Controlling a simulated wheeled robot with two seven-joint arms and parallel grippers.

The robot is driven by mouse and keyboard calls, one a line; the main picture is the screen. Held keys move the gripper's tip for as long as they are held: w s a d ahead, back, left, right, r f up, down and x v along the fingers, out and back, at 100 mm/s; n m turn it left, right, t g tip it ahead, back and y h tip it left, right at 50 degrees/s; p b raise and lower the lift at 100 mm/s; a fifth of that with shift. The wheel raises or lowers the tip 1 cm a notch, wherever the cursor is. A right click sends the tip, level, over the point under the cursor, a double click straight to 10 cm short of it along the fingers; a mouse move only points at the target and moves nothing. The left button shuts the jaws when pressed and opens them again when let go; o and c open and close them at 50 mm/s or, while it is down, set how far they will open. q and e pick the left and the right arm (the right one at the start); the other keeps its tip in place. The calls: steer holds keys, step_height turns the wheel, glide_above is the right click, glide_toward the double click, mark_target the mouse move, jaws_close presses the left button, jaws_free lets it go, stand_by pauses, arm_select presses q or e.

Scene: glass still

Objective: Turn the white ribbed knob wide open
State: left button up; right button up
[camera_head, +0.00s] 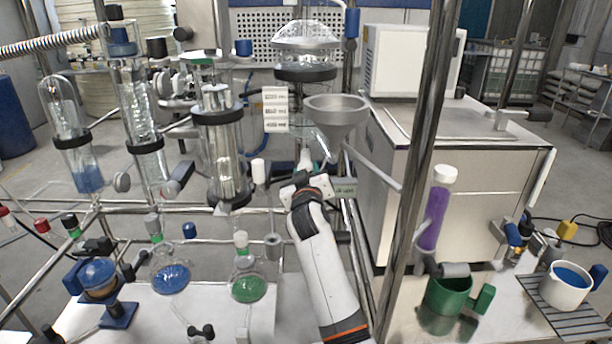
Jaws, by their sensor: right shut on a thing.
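My right arm rises from the bottom middle. Its gripper (304,176) is at the still's frame, below the grey metal funnel (336,112) and right of the tall glass column (222,150). The gripper is shut on a small white part (305,160), which looks like the white knob. The gripper hides most of it, and its ribs and how far it is turned cannot be made out. Another white cap-like part (258,171) stands upright just to the left, apart from the gripper. My left gripper is not in view.
Glass columns and steel rods crowd the left. Flasks with blue (171,277) and green (249,289) liquid stand below. A thick steel post (417,150) rises right of my arm, beside a purple tube (433,217) with a white cap. A green cup (446,297) stands lower right.

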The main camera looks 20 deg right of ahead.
steer(key=shift+r, duration=0.15)
steer(key=shift+f+m+b, duration=0.2)
steer(key=shift+m+b, duration=0.5)
steer(key=shift+b, duration=0.15)
steer(key=shift+r+m+b, duration=0.1)
steer(key=shift+m+b, duration=0.2)
steer(key=shift+m, duration=0.3)
steer(key=shift+r+m, duration=0.15)
steer(key=shift+m, duration=0.25)
steer(key=shift+d+r, duration=0.1)
steer(key=o, duration=0.8)
steer(key=shift+o, duration=0.8)
steer(key=shift+f, duration=0.2)
